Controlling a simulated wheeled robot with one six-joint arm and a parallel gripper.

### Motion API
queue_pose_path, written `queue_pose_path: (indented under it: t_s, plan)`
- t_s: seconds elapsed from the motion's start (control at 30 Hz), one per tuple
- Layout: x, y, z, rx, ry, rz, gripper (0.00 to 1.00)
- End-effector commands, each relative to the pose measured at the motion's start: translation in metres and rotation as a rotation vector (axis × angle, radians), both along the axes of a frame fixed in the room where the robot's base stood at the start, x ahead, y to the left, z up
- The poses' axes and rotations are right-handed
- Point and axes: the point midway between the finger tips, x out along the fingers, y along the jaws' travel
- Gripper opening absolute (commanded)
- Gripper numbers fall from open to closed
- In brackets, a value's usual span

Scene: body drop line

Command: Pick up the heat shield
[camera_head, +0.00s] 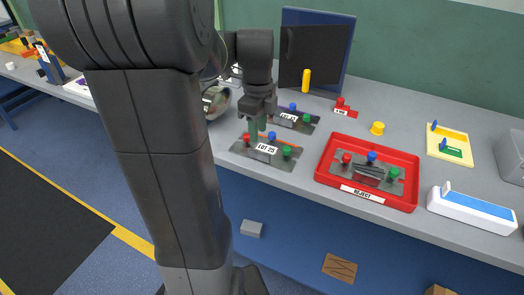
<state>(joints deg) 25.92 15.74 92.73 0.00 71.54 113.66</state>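Flat grey metal plates with red, blue and green knobs look like heat shields; I cannot tell which one is meant. One plate labelled LOT 25 (240,149) lies near the bench's front edge. A darker labelled plate (308,127) lies behind it, partly hidden by my gripper. A third plate (340,168) with dark marks lies inside the red tray (416,180) labelled REJECT. My gripper (253,130) points down just above or behind the LOT 25 plate, near its red and blue knobs. Its finger gap and any contact are too small to make out.
A dark upright panel (330,45) and yellow cylinder (306,79) stand at the back. A red block (341,104), yellow knob (377,128), yellow tray (455,134) and white-blue box (470,208) are to the right. A round metal bowl-like thing (217,101) sits left of my gripper.

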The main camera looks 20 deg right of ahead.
Motion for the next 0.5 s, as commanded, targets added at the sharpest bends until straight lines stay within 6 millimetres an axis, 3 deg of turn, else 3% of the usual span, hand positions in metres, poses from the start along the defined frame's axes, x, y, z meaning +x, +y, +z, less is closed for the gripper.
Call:
queue_pose_path:
  t_s: [0.1,0.27,0.5]
  plan:
    - [0.000,0.000,-0.016,0.001,0.002,0.001,0.34]
    - [0.000,0.000,-0.025,0.001,0.001,0.001,0.34]
    - [-0.002,0.000,-0.060,0.002,0.003,0.001,0.34]
